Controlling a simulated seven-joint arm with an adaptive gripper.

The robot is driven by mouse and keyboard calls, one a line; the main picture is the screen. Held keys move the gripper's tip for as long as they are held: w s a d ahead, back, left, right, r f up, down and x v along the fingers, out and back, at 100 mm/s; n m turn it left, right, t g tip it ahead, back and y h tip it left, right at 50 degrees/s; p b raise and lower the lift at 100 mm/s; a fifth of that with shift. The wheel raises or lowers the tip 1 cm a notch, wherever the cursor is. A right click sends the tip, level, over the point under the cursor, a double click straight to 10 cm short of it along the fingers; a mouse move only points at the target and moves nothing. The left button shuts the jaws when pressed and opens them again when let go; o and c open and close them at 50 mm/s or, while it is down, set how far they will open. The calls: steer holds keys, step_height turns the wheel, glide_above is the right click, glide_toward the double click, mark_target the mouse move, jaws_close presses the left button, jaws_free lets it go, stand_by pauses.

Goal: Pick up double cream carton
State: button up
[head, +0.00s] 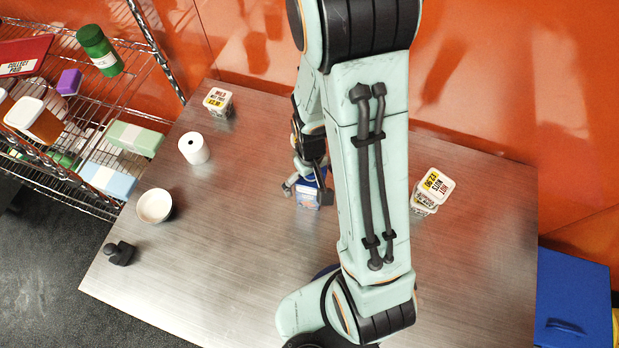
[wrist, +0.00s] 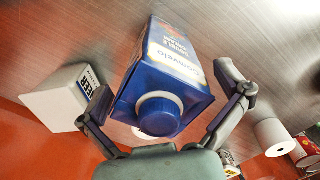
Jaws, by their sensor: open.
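The double cream carton (head: 308,196) is blue and white and stands on the steel table, partly hidden behind my gripper and arm in the head view. In the wrist view the carton (wrist: 177,62) shows its blue top and round blue cap, with upside-down lettering on a white panel. My gripper (head: 306,184) is at the carton. In the wrist view my gripper (wrist: 168,85) is open, with one finger on each side of the carton's upper part. A gap shows on the right side; whether the left finger touches it I cannot tell.
White labelled tubs stand at the back left (head: 218,102) and right (head: 430,192). A white roll (head: 194,148), a white bowl (head: 155,206) and a small black object (head: 119,253) are on the left. A wire shelf (head: 75,150) stands beyond.

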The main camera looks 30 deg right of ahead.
steer(key=c, duration=1.3)
